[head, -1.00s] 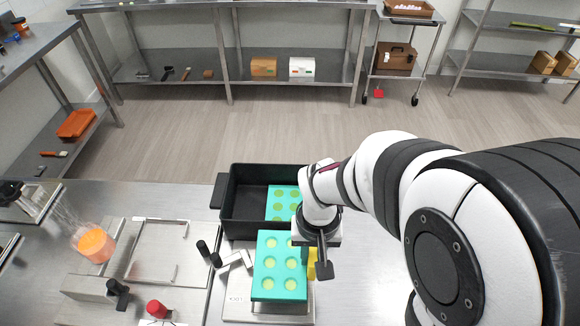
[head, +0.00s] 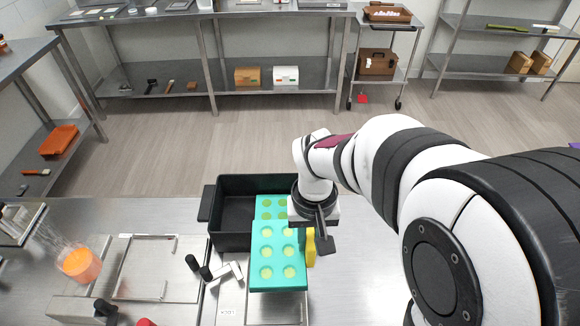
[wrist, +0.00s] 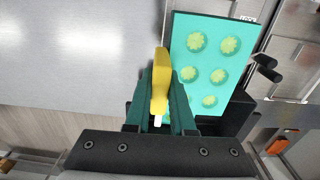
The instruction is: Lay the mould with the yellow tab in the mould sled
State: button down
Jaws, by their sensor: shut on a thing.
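The teal mould with round cavities (head: 278,262) and a yellow tab (head: 311,247) on its right side appears raised over a metal plate, its far end overlapping the black tub in the head view. My gripper (wrist: 160,92) is shut on the yellow tab (wrist: 160,65); the mould also shows in the wrist view (wrist: 208,60). My wrist hides part of the mould's right edge. A metal plate with bent rails (head: 140,275), which looks like the mould sled, lies empty to the left.
The black tub (head: 228,240) holds another teal mould (head: 268,203) behind the held one. Bare table lies right of the tub.

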jog(key=w+d+r, duration=0.3)
jog(key=w+r, duration=0.2)
jog(key=r, duration=0.4)
jog(key=w+a+r, duration=0.1)
jog(key=w+a, duration=0.2)
jog(key=a, duration=0.2)
jog(key=s+a+f, duration=0.2)
jog(key=a+f, duration=0.2)
jog(key=a, duration=0.6)
jog(key=s+a+f, duration=0.2)
jog(key=a+f, duration=0.2)
jog(key=a, duration=0.6)
jog(key=s+a+f, duration=0.2)
jog(key=a+f, duration=0.2)
jog(key=a, duration=0.6)
jog(key=shift+a+f, duration=0.15)
jog(key=shift+f, duration=0.1)
jog(key=shift+s, duration=0.1)
jog(key=shift+f, duration=3.1)
jog(key=shift+f, duration=0.1)
